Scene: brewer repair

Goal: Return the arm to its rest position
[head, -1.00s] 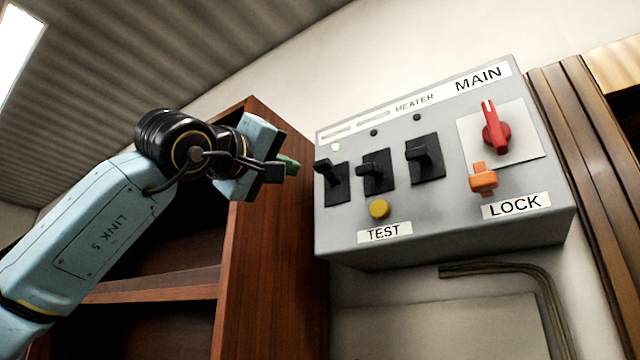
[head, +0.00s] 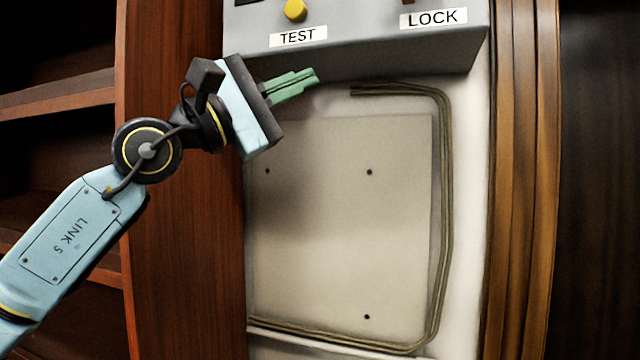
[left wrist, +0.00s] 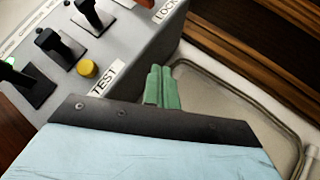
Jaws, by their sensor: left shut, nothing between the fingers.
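My left gripper (head: 296,84) shows in the head view just below the lower left edge of the grey switch box (head: 370,45). Its green fingers are shut together with nothing between them and point right. In the left wrist view the green fingers (left wrist: 161,86) are side by side, beside the box's lower edge. My left arm (head: 75,235) comes in from the lower left, bent at the wrist. The box shows a yellow TEST button (head: 295,10) and a LOCK label (head: 433,18); its upper part is cut off in the head view. My right gripper is not in view.
A beige wall panel (head: 340,230) with a bent conduit (head: 443,200) lies below the box. A brown wooden shelf (head: 185,250) stands at left, behind my arm. Brown wood trim (head: 520,180) runs down the right. The left wrist view shows black switches (left wrist: 52,45) on the box.

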